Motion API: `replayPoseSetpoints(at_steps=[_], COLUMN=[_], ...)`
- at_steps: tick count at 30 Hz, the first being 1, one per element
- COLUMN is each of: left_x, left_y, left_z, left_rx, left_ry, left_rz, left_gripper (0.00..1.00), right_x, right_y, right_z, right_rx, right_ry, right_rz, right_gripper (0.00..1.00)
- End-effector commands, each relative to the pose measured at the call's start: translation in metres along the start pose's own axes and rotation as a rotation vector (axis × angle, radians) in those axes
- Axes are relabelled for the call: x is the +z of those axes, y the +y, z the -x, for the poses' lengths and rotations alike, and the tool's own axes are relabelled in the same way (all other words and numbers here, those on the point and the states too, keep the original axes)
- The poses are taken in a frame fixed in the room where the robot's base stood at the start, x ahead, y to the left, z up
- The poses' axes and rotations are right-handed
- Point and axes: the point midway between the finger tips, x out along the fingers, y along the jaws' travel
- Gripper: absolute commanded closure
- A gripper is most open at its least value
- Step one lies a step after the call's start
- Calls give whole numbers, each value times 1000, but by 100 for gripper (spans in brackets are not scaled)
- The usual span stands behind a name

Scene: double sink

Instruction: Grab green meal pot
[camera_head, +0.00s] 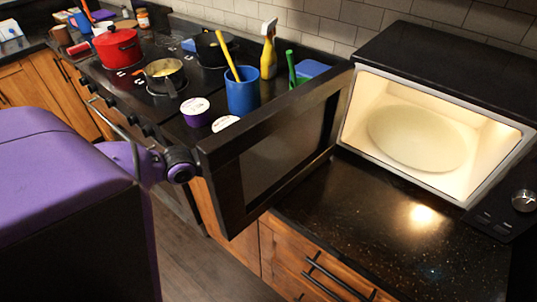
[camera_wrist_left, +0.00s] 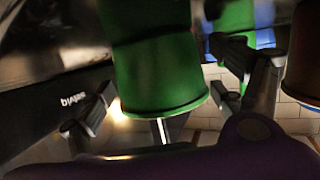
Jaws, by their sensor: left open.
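A green pot (camera_wrist_left: 158,75) fills the middle of the left wrist view. My left gripper (camera_wrist_left: 165,68) is open, with one dark finger on each side of the pot. I cannot tell whether either finger touches it. In the head view I cannot make out this green pot or my left gripper; the open microwave door (camera_head: 275,150) stands in front of that area. My right gripper is in neither view.
The open microwave (camera_head: 440,130) holds a pale plate (camera_head: 415,138). Two purple white-lidded cups (camera_head: 195,112), a blue cup (camera_head: 242,95) and a yellow spray bottle (camera_head: 268,55) stand behind the door. A red pot (camera_head: 118,50) sits on the stove. The front counter (camera_head: 380,225) is clear.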

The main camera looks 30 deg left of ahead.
Motion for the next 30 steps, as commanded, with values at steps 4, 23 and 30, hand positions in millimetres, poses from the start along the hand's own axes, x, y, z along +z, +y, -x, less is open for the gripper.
replayPoseSetpoints(at_steps=[4, 23, 30], left_x=[0, -2, -37], left_y=[0, 0, 0], left_z=[0, 1, 11], left_rx=[0, 0, 0], left_ry=[0, 3, 8], left_rz=[0, -1, -5], left_gripper=[19, 71, 71], right_x=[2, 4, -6], right_y=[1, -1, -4], right_z=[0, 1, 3], right_rx=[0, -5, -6], right_ry=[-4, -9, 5], right_rz=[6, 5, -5], right_gripper=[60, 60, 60])
